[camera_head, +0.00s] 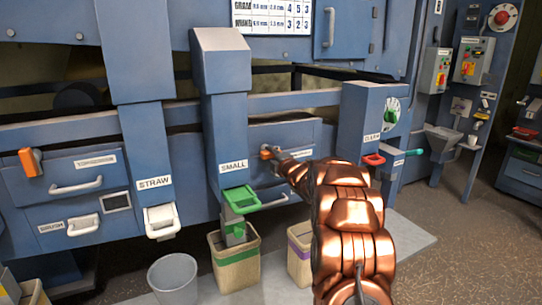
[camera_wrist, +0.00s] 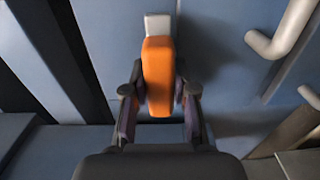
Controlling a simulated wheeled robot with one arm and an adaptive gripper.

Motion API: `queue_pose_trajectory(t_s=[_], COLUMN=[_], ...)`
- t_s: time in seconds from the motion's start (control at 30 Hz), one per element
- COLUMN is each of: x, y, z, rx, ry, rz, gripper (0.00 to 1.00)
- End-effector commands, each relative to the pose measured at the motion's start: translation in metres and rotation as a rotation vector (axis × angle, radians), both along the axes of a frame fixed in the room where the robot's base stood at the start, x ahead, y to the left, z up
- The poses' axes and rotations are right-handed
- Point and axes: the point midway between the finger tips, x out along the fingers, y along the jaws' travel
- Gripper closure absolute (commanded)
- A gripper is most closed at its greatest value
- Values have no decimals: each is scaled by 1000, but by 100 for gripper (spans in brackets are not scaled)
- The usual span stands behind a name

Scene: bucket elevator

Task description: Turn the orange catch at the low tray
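The orange catch (camera_wrist: 159,72) stands upright in the middle of the wrist view, on a pale grey mount (camera_wrist: 158,26) against a blue face. My gripper (camera_wrist: 159,95) has one finger on each side of it, with what looks like a narrow gap at both sides; contact is hard to judge. In the head view the same catch (camera_head: 265,153) shows as a small orange patch at the tip of my gripper (camera_head: 284,163), beside a blue drawer front. My copper-coloured arm hides much of that drawer and its label.
A second orange catch (camera_head: 31,162) sits on the left drawer. A SMALL chute with a green flap (camera_head: 240,198) stands just left of my arm. Bins (camera_head: 236,262) stand below. Pale drawer handles (camera_wrist: 282,35) lie right of the catch.

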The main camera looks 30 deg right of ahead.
Motion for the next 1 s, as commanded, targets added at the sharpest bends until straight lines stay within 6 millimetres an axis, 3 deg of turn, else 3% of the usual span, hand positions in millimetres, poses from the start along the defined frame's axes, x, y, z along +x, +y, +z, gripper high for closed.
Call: queue_pose_trajectory(t_s=[0.2,0.67,1.0], x=[0,0,0], y=[0,0,1], z=[0,1,5], rx=[0,78,345], ry=[1,-5,-30], rz=[0,0,1], gripper=[100,100,100])
